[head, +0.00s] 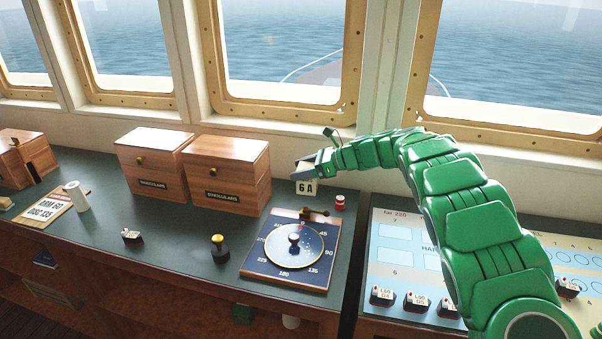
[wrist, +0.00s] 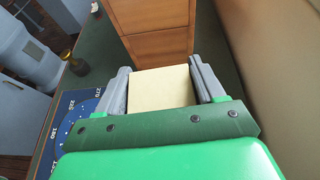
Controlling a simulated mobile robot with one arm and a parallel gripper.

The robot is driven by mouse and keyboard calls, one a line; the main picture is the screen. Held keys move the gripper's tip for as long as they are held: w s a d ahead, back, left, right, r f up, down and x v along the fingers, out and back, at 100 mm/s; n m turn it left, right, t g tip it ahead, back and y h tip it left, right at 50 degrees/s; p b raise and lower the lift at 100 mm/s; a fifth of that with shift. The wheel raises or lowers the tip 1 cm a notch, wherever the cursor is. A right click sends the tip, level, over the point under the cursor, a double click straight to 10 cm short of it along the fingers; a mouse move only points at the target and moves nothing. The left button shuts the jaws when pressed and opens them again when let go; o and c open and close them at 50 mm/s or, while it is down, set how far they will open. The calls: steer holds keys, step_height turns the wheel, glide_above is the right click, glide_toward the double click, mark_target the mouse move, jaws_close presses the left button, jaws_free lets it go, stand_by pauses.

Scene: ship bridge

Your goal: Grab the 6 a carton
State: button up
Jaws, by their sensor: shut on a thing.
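The 6 A carton (head: 306,188) is a small pale box with dark "6 A" lettering on the side facing the head camera. It is at the back of the dark counter, just right of the wooden boxes. My gripper (head: 312,168) is over it from above and right. In the wrist view, the carton's plain cream top (wrist: 160,88) lies between the two grey fingers of my gripper (wrist: 163,84), which are shut on it. I cannot tell whether the carton rests on the counter or is slightly raised.
Two wooden binocular boxes (head: 228,172) stand close left of the carton. A blue compass dial board (head: 293,252) with a lever lies in front. A small red-and-white item (head: 340,202) stands to the right. A yellow-topped black piece (head: 219,247) stands left of the dial. Windows line the back wall.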

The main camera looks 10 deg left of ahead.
steer(key=s+r, duration=0.1)
steer(key=s+d+r, duration=0.1)
steer(key=shift+s+d, duration=0.2)
steer(key=shift+s, duration=0.15)
steer(key=s+d+r, duration=0.2)
steer(key=s, duration=0.4)
steer(key=shift+d+r, duration=0.35)
steer(key=shift+r, duration=0.05)
